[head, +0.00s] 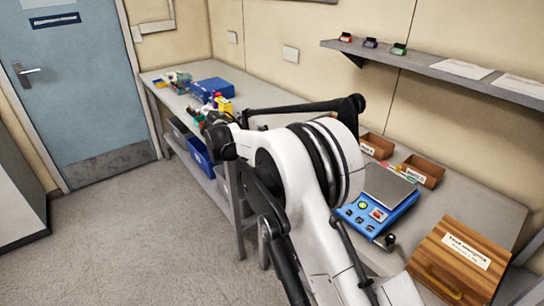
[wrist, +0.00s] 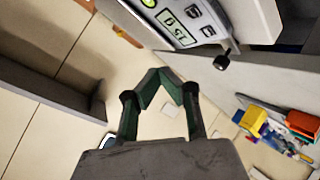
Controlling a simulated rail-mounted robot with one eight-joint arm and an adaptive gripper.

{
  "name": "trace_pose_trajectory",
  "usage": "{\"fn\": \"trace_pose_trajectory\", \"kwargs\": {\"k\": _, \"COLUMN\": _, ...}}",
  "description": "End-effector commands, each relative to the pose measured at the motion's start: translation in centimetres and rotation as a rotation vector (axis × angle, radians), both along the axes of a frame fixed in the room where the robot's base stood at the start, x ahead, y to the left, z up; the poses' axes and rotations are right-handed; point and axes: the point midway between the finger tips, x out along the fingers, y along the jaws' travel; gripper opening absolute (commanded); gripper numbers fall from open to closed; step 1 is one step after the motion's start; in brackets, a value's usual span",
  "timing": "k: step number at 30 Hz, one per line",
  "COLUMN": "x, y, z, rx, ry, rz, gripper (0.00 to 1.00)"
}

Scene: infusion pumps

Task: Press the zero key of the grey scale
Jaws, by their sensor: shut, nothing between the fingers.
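A grey scale (wrist: 165,40) fills the top middle of the wrist view, cut off by the frame edge. Its lit display (wrist: 175,27) shows digits, with dark-marked keys (wrist: 208,30) beside it and a round yellow-green mark at the edge. I cannot tell which key is zero. My gripper (wrist: 171,86) is shut and empty, its green-padded fingers below the scale in the picture and apart from it. In the head view I cannot make out the grey scale or the fingertips; my arm covers the middle of the table.
A blue scale (head: 397,213) with a grey pan stands right of my arm. A wooden box (head: 455,262) is at the front right, small wooden trays (head: 424,170) behind. A blue bin (head: 212,90) and bottles stand at the far left. A wall shelf (head: 430,68) runs above.

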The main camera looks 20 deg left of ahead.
Motion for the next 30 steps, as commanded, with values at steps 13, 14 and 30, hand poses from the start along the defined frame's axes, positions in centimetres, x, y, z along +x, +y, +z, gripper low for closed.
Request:
{"fn": "trace_pose_trajectory", "kwargs": {"k": 13, "x": 1.2, "y": -0.8, "z": -5.5, "rx": 0.000, "ry": 0.000, "rz": 0.000, "gripper": 0.00}}
{"fn": "trace_pose_trajectory", "kwargs": {"k": 14, "x": 1.2, "y": -0.8, "z": -5.9, "rx": 0.000, "ry": 0.000, "rz": 0.000, "gripper": 0.00}}
{"fn": "trace_pose_trajectory", "kwargs": {"k": 30, "x": 1.6, "y": -1.1, "z": -7.2, "rx": 0.000, "ry": 0.000, "rz": 0.000, "gripper": 0.00}}
